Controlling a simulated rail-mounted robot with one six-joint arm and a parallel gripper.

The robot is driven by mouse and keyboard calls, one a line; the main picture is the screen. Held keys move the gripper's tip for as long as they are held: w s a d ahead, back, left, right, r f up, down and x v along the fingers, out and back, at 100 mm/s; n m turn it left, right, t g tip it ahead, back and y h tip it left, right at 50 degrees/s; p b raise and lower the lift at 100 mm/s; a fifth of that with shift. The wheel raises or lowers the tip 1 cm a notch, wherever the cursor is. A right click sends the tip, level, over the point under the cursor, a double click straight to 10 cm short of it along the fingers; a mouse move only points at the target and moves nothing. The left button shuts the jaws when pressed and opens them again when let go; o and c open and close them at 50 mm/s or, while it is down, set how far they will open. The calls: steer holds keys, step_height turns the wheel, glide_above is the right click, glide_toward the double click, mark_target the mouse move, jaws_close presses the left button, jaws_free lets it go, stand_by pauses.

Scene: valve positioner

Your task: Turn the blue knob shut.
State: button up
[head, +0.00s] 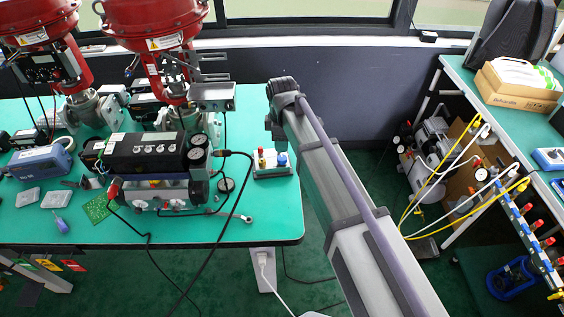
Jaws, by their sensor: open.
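I cannot make out gripper fingers in this view. The blue knob is not covered by my arm. Its turn position is too small to read.
A black positioner with gauges (145,152) stands left of the block. Red valve actuators (158,28) rise behind it. Black cables (222,205) run across the green bench (265,222). A second bench (500,125) is at the right, with pumps and hoses beside it.

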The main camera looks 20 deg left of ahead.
mark_target(282, 158)
step_height(282, 158, down, 8)
steer(key=b, duration=0.6)
steer(key=shift+r, duration=0.2)
steer(key=shift+c, duration=0.3)
steer(key=c, duration=0.6)
